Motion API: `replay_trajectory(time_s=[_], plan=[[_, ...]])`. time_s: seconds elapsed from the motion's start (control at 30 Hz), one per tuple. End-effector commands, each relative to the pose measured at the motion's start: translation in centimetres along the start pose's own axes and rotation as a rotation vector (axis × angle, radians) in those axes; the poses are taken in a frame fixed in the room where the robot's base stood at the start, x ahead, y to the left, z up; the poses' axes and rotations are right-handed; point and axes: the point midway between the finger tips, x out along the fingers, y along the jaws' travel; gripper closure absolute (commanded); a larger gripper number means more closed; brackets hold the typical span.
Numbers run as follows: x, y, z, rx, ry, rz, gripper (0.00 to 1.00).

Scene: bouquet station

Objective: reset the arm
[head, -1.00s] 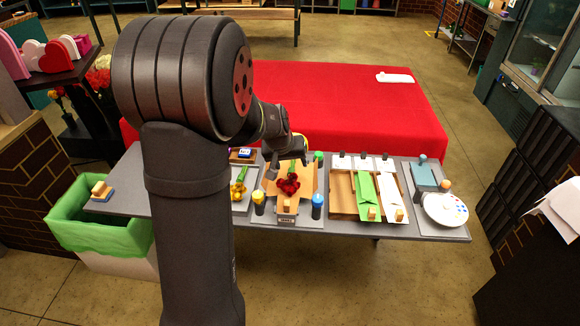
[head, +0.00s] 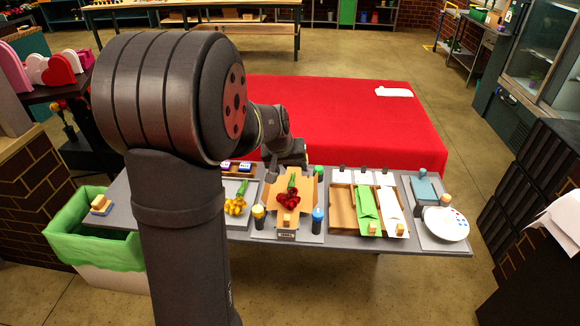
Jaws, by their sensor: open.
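My gripper (head: 285,163) is raised over the far edge of the grey work table (head: 345,243), behind the red flowers. It is empty, and its jaws are small and partly hidden by its own body. The red flowers (head: 289,200) with green stems lie on brown wrapping paper (head: 270,191), apart from my gripper. My upper arm fills the left middle of the view and hides part of the table.
Yellow flowers (head: 235,206) lie on a tray to the left. A yellow bottle (head: 258,217) and a blue bottle (head: 317,221) flank the paper. Paper trays (head: 341,210) and a white palette (head: 446,224) stand right. A red-covered table (head: 345,120) is behind, a green-lined bin (head: 85,215) left.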

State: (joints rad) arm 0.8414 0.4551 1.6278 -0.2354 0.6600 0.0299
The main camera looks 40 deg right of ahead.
Motion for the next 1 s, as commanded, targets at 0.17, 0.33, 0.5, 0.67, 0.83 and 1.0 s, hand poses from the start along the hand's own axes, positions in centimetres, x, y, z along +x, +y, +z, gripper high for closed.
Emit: replay_trajectory(time_s=[0.17,0.33,0.5,0.67,0.83,1.0], plan=[[0.0,0.0,0.0,0.0,0.0,0.0,0.37],[0.9,-0.2,0.4,0.0,-0.003,0.0,0.37],[3.2,-0.7,1.4,-0.001,-0.004,0.0,0.37],[5.1,-1.1,2.1,-0.002,-0.004,0.0,0.37],[6.2,-1.3,2.6,0.0,-0.002,0.0,0.37],[6.3,-1.3,2.6,0.0,0.0,0.0,0.37]])
